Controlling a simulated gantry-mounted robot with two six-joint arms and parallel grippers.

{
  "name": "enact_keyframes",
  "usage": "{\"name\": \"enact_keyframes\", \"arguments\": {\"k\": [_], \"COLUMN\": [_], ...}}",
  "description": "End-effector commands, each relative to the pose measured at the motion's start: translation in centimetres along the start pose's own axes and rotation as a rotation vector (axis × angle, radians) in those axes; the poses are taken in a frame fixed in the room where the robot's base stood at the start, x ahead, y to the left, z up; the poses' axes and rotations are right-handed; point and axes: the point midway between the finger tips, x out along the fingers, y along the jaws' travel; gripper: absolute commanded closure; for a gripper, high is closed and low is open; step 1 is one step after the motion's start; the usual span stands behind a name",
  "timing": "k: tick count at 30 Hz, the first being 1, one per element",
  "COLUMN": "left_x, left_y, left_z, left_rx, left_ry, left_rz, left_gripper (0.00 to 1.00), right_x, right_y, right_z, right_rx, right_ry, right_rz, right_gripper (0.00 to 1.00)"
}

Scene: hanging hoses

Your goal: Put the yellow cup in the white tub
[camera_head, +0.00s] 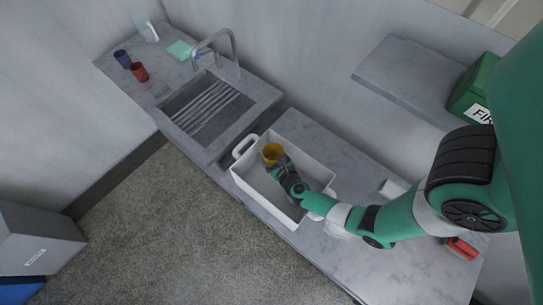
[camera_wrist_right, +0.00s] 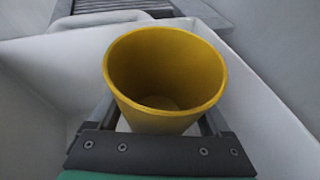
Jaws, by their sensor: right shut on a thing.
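The yellow cup (camera_head: 272,153) is at the tip of my right gripper (camera_head: 278,164), over the inside of the white tub (camera_head: 318,173) near its left end. In the right wrist view the cup (camera_wrist_right: 165,75) is upright and empty, with my right gripper's fingers (camera_wrist_right: 160,122) on both sides of it. The gripper is shut on the cup. The tub's white walls (camera_wrist_right: 268,100) surround it in that view. I cannot tell whether the cup's base touches the tub floor. My left gripper is not in view.
The tub stands on a grey counter (camera_head: 400,262) beside a sink (camera_head: 205,105) with a faucet (camera_head: 232,45). A blue cup (camera_head: 122,58), a red cup (camera_head: 139,71) and a clear jug (camera_head: 146,27) stand beyond the sink. A shelf (camera_head: 405,75) holds a green box (camera_head: 470,88).

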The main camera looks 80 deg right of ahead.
Motion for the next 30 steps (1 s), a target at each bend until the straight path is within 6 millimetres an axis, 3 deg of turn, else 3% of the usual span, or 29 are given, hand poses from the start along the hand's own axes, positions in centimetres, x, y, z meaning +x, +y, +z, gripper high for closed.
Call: {"name": "enact_keyframes", "arguments": {"k": [1,2,9,24,25,28,30], "left_x": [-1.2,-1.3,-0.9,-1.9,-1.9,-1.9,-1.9], "left_y": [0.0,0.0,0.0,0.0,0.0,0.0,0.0], "left_z": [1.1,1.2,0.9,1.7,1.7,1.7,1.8], "left_rx": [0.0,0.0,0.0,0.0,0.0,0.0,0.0], "left_ry": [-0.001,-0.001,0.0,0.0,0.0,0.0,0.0], "left_rz": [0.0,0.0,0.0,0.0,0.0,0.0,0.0], "left_gripper": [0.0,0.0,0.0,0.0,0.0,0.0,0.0], "right_x": [0.6,0.7,0.5,0.9,0.9,0.9,0.9], "right_y": [0.0,0.0,0.0,0.0,0.0,-0.1,-0.1], "right_z": [-1.5,-1.6,-1.2,-2.4,-2.5,-2.5,-2.6], "right_rx": [0.0,0.0,0.0,-0.001,-0.001,-0.002,-0.002], "right_ry": [0.0,0.0,0.0,0.001,0.001,0.003,0.003], "right_rz": [0.0,0.0,0.0,0.0,-0.001,-0.001,-0.001], "right_gripper": [0.8,0.8,0.8,0.8,0.16,0.0,0.0]}}
